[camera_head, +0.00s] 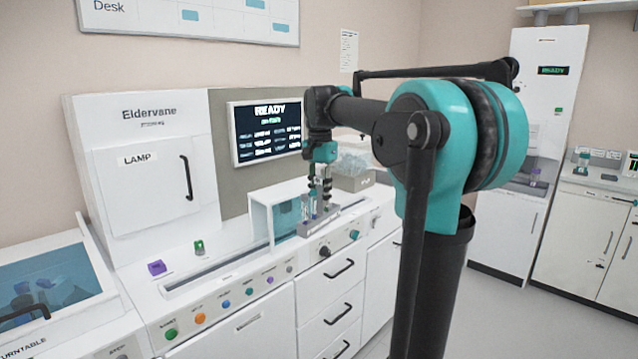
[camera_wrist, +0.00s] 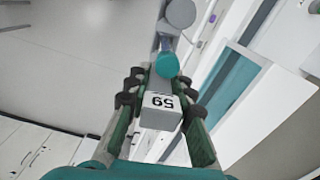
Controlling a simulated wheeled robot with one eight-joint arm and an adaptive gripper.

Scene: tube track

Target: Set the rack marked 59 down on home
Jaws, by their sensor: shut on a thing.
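The rack marked 59 (camera_wrist: 160,112) shows in the wrist view as a light block with its number upside down. A round teal part and grey parts show beyond it. My gripper (camera_wrist: 158,92) is shut on the rack, with dark fingers on both sides. In the head view my gripper (camera_head: 320,185) is over the white bench with the track, at the right end of the blue clear cover. The grey rack (camera_head: 316,216) is below the fingers there. I cannot tell whether it touches the bench. No spot labelled home is readable in either view.
A blue clear cover (camera_head: 284,218) stands over the track (camera_head: 215,270), close left of my gripper. A grey bin (camera_head: 352,176) stands behind it. Purple (camera_head: 157,267) and green (camera_head: 199,246) small pieces sit on the left of the bench. A READY screen (camera_head: 266,132) is behind.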

